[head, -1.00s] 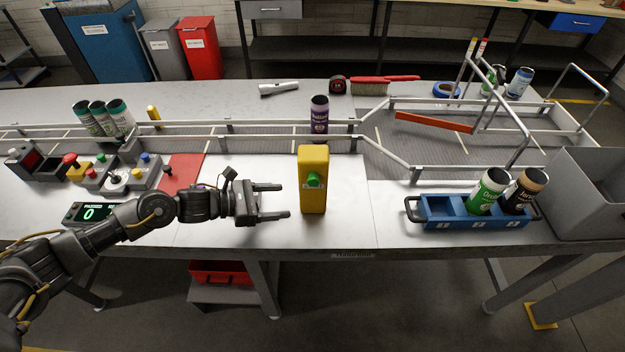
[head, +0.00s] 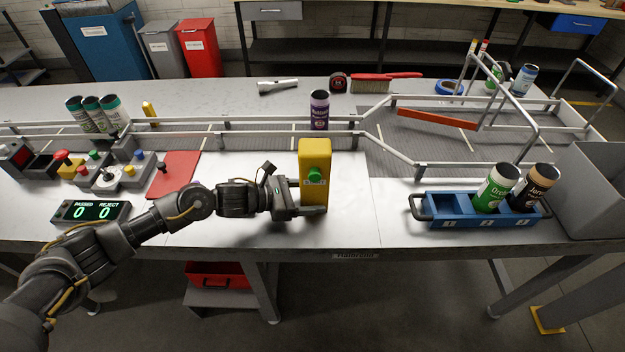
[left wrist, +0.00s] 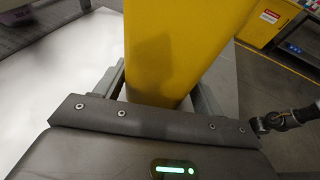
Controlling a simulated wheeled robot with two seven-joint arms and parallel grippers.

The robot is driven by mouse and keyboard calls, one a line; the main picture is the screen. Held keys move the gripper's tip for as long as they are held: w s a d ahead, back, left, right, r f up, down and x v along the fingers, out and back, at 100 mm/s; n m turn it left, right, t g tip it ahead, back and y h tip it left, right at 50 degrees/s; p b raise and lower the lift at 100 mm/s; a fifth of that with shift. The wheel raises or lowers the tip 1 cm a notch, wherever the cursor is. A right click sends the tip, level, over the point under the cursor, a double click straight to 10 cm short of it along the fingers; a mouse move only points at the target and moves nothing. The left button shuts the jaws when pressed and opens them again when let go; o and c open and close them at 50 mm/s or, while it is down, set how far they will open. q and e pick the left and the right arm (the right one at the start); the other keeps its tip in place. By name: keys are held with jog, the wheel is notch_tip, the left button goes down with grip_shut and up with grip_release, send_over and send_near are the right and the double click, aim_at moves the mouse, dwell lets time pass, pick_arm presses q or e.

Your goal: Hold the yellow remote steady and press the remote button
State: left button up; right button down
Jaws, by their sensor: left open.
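The yellow remote (head: 315,160) stands upright on the table, with a green button (head: 314,175) on its near face. My left gripper (head: 312,206) is open around the lower part of the remote, one finger showing in front of it. In the left wrist view the yellow remote (left wrist: 178,50) stands between the two open fingers (left wrist: 160,95); whether they touch it I cannot tell. My right gripper is not in the head view; part of a dark arm shows at the right edge of the left wrist view.
Behind the remote a purple can (head: 319,110) stands on the conveyor. A blue crate (head: 455,222) with green and black cans is to the right. Control boxes (head: 100,172), a red mat (head: 178,172) and a counter display (head: 90,211) lie left.

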pick_arm(q)
jog(key=c, duration=0.6)
dwell(1.8)
